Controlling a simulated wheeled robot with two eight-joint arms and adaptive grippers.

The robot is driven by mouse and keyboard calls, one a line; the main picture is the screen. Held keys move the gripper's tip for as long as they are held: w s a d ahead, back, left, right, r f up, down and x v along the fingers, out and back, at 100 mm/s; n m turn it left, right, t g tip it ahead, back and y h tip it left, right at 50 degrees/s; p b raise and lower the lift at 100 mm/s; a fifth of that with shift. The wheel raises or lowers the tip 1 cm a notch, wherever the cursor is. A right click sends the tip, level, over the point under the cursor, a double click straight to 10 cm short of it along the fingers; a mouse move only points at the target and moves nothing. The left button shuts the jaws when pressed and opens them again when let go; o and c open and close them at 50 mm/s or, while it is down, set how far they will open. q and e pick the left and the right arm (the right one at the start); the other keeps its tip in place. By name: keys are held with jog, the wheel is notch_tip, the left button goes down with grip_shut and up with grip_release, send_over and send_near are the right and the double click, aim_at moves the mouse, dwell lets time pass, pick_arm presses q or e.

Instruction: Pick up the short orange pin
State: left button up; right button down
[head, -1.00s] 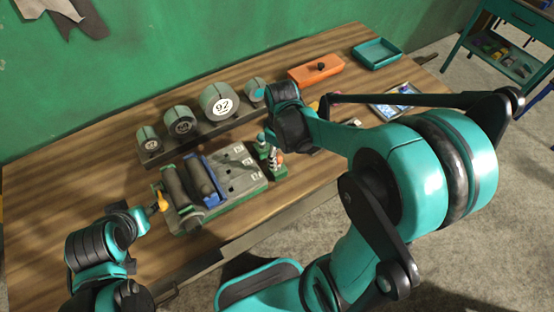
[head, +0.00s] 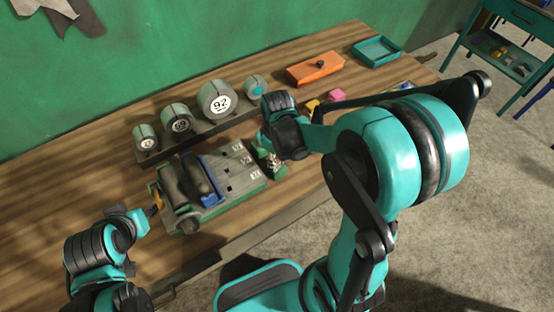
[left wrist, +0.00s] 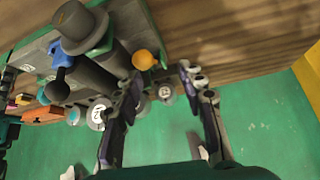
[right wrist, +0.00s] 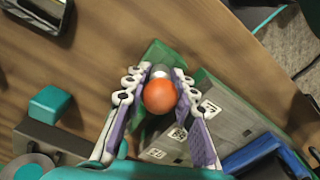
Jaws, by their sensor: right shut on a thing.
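The orange pin (right wrist: 159,96) shows its round orange head between the fingers of my right gripper (right wrist: 158,82) in the right wrist view, with a grey part behind it. The fingers are shut on it. A green holder (right wrist: 150,60) lies beneath; I cannot tell whether the pin is still seated in it. In the head view my right gripper (head: 268,148) is at the green holder (head: 272,167), and the pin is mostly hidden. My left gripper (left wrist: 162,78) is open and empty, close to a yellow-orange knob (left wrist: 145,60).
A fixture with grey rollers and a blue part (head: 203,180) sits left of the holder. Round numbered weights (head: 216,100) stand in a rack behind. An orange box (head: 315,68) and a teal tray (head: 377,51) are at the far right. The front left tabletop is clear.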

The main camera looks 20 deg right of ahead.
jog(key=shift+r, duration=0.1)
notch_tip(320, 180, up, 4)
jog(key=shift+r+p, duration=0.2)
jog(key=shift+p, duration=0.9)
jog(key=s+d+r+p, duration=0.1)
jog(key=s+r+p, duration=0.3)
jog(key=s, duration=0.7)
notch_tip(320, 180, up, 2)
jog(key=shift+s+r, duration=0.2)
jog(key=shift+s, duration=0.1)
